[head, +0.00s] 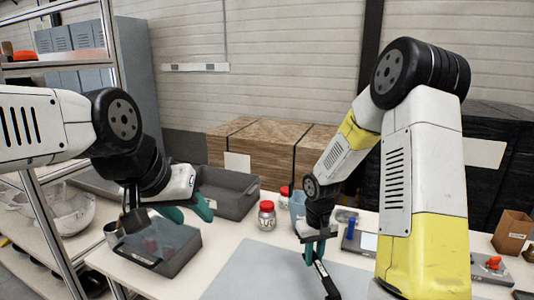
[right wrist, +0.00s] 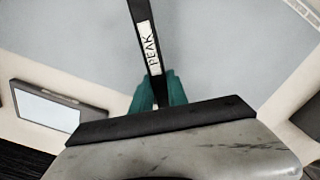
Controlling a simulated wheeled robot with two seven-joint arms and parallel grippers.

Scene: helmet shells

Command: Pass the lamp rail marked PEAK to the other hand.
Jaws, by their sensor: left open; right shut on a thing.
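The lamp rail marked PEAK is a thin black bar (head: 325,280). In the right wrist view the bar (right wrist: 141,12) carries a white label reading PEAK. My right gripper (head: 315,250) is shut on one end of it, with its teal fingers (right wrist: 158,92) against both sides. The rail reaches away from the fingers over the grey mat, and its far end is cut off in both views. My left gripper (head: 188,210) is open and empty, at the left above the dark bin, well apart from the rail.
A grey mat (head: 250,275) covers the table's front middle. A dark bin (head: 180,258) stands below my left gripper, and a grey crate (head: 232,195) behind it. A red-lidded jar (head: 266,217) stands mid-table. A flat device with a screen (right wrist: 45,105) lies beside my right gripper.

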